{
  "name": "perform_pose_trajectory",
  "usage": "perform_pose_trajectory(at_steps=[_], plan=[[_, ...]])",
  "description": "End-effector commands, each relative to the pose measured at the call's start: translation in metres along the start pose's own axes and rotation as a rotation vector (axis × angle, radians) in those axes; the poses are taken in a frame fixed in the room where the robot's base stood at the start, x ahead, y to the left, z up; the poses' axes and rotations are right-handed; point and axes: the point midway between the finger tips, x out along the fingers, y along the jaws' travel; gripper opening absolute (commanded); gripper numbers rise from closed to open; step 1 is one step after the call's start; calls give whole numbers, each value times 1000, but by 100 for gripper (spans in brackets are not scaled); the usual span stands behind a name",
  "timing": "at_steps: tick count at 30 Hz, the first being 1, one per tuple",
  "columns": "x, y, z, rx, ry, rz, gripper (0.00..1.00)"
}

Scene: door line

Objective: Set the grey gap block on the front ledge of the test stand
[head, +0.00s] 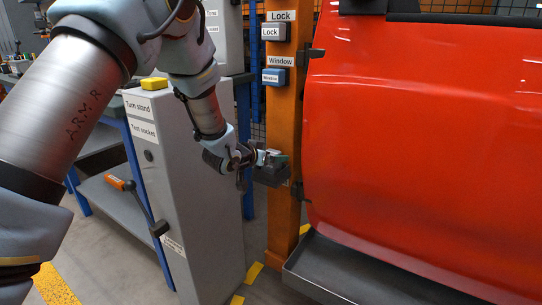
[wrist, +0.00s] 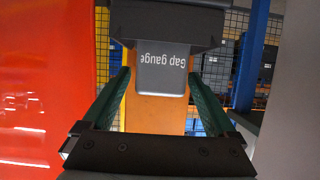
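A grey block lettered "Gap gauge" (wrist: 162,78) stands in a dark holder (wrist: 165,28) on the orange post. The lettering is upside down in the wrist view. The holder also shows in the head view (head: 270,175), where the gripper mostly hides the block. My gripper (wrist: 160,85) has its green fingers spread, one on each side of the block. In the head view my gripper (head: 262,157) is at the holder. The grey test stand (head: 195,200) is left of the post, labelled "Turn stand" and "Test socket". I cannot make out its front ledge.
The red door (head: 430,150) is close on the right, above a dark tray (head: 350,275). The orange post (head: 282,120) carries Lock and Window boxes. A yellow button (head: 154,83) tops the stand. An orange-handled tool (head: 125,186) hangs at its left.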

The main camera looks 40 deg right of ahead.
Motion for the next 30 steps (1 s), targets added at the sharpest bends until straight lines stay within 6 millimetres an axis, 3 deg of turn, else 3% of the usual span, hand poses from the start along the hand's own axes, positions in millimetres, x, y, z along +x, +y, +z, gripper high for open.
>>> perform_pose_trajectory(at_steps=[8, 11, 24, 30], plan=[[-1, 0, -4, 1, 1, 0, 92], [-10, -1, -4, 0, 1, -1, 92], [-97, -1, -4, -1, 1, -2, 92], [-118, 0, -3, -1, 1, 0, 92]])
